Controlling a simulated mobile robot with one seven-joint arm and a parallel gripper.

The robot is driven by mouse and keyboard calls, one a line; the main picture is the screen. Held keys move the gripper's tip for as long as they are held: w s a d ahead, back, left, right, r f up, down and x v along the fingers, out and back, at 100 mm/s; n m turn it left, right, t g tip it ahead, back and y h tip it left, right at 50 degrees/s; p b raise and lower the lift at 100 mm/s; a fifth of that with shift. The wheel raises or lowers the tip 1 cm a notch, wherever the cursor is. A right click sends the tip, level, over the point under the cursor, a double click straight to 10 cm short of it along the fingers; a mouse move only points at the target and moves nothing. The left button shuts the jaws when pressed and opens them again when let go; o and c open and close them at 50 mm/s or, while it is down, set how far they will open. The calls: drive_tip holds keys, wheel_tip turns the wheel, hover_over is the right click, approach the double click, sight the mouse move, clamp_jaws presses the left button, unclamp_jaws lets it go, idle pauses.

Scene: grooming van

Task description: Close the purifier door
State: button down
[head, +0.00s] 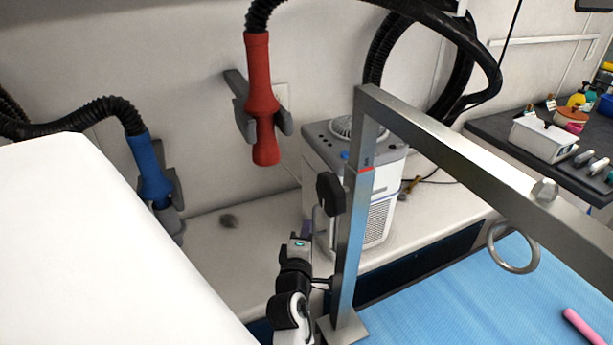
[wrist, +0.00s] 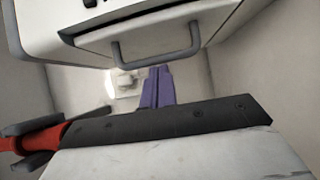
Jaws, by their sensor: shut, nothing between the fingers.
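The purifier (head: 320,150) is a white and grey box with a round top grille, standing on the counter behind a metal post. In the wrist view its white body (wrist: 40,25) fills the top, with a grey bar handle (wrist: 155,52) on the door side. A dark gap runs along the panel behind the handle; how far the door stands open I cannot tell.
A metal post and arm (head: 350,235) stand in front of the purifier. A red dryer nozzle (head: 261,100) hangs above left, and a blue nozzle (head: 150,170) further left. A blue mat (head: 450,300) lies at lower right. The counter left of the purifier is mostly clear.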

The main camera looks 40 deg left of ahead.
drive_tip(key=shift+w+d+r, duration=0.15)
drive_tip(key=shift+w+d, duration=0.15)
drive_tip(key=shift+w, duration=0.05)
wheel_tip(320, 180, up, 20)
drive_tip(key=shift+s+a, duration=0.3)
drive_tip(key=shift+s, duration=0.05)
drive_tip(key=shift+f, duration=0.2)
